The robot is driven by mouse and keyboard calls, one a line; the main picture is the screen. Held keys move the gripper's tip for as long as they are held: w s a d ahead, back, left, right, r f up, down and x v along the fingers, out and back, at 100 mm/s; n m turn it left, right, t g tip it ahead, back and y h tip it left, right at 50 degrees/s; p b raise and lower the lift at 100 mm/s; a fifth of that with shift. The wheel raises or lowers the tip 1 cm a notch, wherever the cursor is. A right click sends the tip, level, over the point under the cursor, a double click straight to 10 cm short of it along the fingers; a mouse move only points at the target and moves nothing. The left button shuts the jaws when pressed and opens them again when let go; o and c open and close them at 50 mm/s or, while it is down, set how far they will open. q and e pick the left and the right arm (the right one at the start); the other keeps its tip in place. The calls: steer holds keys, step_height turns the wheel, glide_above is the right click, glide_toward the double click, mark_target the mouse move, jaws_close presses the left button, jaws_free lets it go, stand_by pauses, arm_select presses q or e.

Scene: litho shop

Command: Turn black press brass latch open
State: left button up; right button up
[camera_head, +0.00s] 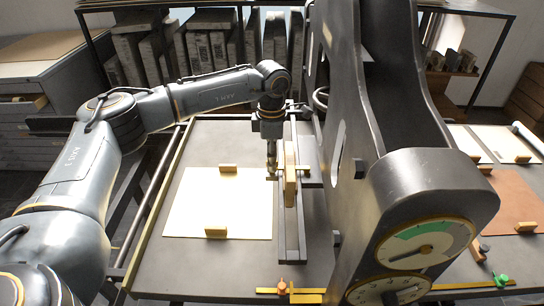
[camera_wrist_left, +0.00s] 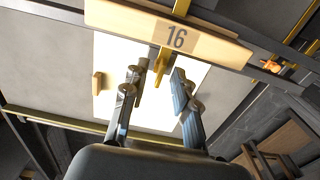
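The black press (camera_head: 340,150) stands tall in the middle of the head view, with two round dials low on its front. A wooden block marked 16 (camera_wrist_left: 175,37) crosses the top of the left wrist view; a wooden piece (camera_head: 290,185) stands edge-on beside the press in the head view. A brass latch (camera_wrist_left: 162,64) hangs below the block, between the fingertips of my left gripper (camera_wrist_left: 157,78). The fingers are apart, with no clear contact on the latch. In the head view my left gripper (camera_head: 271,165) points down just left of the wooden piece, largely hiding the latch. My right gripper is out of view.
A cream sheet (camera_head: 215,205) lies on the left table, with small wooden blocks at its edges. Dark rails (camera_head: 282,235) run beside the wooden piece. An orange knob (camera_head: 282,286) and a green knob (camera_head: 501,280) sit at the front. A loaded shelf stands behind.

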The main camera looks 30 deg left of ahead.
arm_select(q)
steer(key=c, duration=0.6)
steer(key=shift+m, duration=0.3)
steer(key=m+b, duration=0.1)
steer(key=m, duration=1.1)
steer(key=shift+m+b, duration=0.3)
steer(key=shift+b, duration=0.1)
steer(key=m, duration=0.4)
steer(key=shift+r+m, duration=0.1)
steer(key=shift+m, duration=0.2)
